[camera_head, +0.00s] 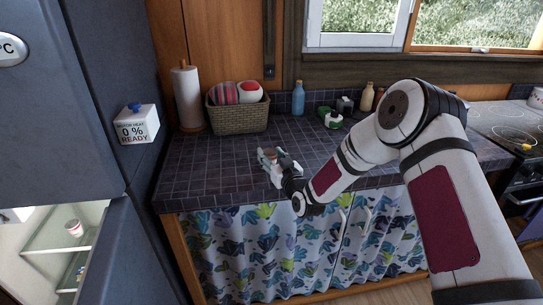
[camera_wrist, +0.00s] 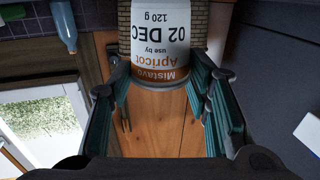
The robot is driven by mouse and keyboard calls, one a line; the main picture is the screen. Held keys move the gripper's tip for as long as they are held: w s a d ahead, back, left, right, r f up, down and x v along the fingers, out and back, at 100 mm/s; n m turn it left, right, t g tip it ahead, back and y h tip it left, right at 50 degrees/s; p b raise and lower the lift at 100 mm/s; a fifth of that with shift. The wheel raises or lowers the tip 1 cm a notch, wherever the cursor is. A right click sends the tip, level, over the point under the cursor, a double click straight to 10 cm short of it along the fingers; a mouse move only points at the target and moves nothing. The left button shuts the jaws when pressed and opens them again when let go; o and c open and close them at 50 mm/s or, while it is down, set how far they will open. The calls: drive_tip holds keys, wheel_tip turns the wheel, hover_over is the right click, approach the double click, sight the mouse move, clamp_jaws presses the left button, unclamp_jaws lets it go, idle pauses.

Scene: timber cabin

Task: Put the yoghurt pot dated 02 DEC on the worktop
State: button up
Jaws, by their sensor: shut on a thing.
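The yoghurt pot (camera_wrist: 160,45) shows upside down in the wrist view, with a white and orange label reading "02 DEC", "use by", "Apricot" and "Mistavo". My gripper (camera_wrist: 160,82) is shut on it, one teal-lined finger on each side. In the head view my gripper (camera_head: 268,158) is over the dark tiled worktop (camera_head: 220,165), between the basket and the front edge. The pot is mostly hidden there by the fingers. I cannot tell whether its base touches the tiles.
A wicker basket (camera_head: 238,118) and a paper towel roll (camera_head: 187,98) stand behind my gripper. A blue bottle (camera_head: 298,98) and small items stand at the back. The fridge (camera_head: 85,80) is open at left, with another pot (camera_head: 74,228) inside. Tiles left of my gripper are clear.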

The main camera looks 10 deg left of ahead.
drive_tip(key=shift+f, duration=0.2)
drive_tip(key=o, duration=1.2)
drive_tip(key=shift+r, duration=0.1)
drive_tip(key=shift+s+r, duration=0.1)
drive_tip(key=shift+r, duration=0.05)
drive_tip(key=v, duration=1.2)
drive_tip(key=shift+p, duration=0.3)
